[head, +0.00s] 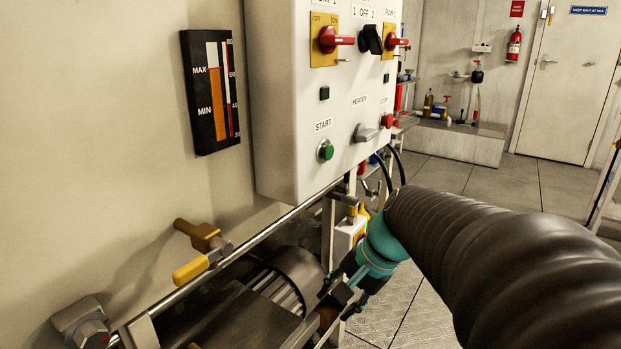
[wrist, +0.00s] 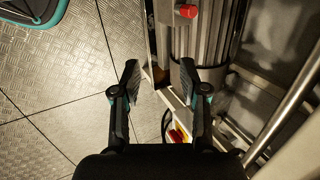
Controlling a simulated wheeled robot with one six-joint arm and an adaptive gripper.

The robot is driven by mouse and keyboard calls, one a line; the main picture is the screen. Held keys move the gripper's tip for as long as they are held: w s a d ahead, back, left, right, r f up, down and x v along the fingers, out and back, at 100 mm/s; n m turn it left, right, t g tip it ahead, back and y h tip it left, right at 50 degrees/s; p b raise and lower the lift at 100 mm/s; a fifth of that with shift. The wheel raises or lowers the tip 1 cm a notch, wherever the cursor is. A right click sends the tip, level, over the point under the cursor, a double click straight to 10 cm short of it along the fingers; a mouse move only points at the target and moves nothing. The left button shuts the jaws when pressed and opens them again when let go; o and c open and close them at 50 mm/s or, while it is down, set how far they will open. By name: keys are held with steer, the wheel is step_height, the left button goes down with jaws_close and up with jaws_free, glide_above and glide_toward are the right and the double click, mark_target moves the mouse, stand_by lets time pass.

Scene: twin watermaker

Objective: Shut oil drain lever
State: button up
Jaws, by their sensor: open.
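A brass valve (head: 200,237) sticks out from the cream wall at the left in the head view. Its yellow lever (head: 191,270) points down and to the left, just above a metal rail. No label on it is readable, so I cannot confirm it is the oil drain lever. My gripper (head: 343,290) is to the right of the lever and apart from it, low beside the machinery and partly hidden. In the wrist view my gripper (wrist: 159,80) is open, with nothing between its fingers. The yellow lever cannot be made out there.
A control box (head: 320,100) with switches hangs above the machinery. A level gauge (head: 210,90) is on the wall. A red knob (wrist: 187,11) shows in the wrist view. Tiled floor (head: 480,180) is open behind.

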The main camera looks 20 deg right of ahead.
steer(key=w+d+r+m+t+y, duration=0.1)
steer(key=w+d+r+m+y, duration=0.15)
steer(key=w+m, duration=0.3)
steer(key=m+t+y+b, duration=0.2)
steer(key=m+t+y, duration=0.3)
steer(key=m+t, duration=0.6)
glide_toward(349, 174)
steer(key=shift+m+g+h, duration=0.25)
steer(key=shift+m+g, duration=0.35)
steer(key=shift+m, duration=0.05)
steer(key=x, duration=0.5)
steer(key=r+x, duration=0.1)
steer(key=x, duration=0.2)
steer(key=shift+w+p, duration=0.3)
steer(key=shift+p, duration=0.1)
jaws_close()
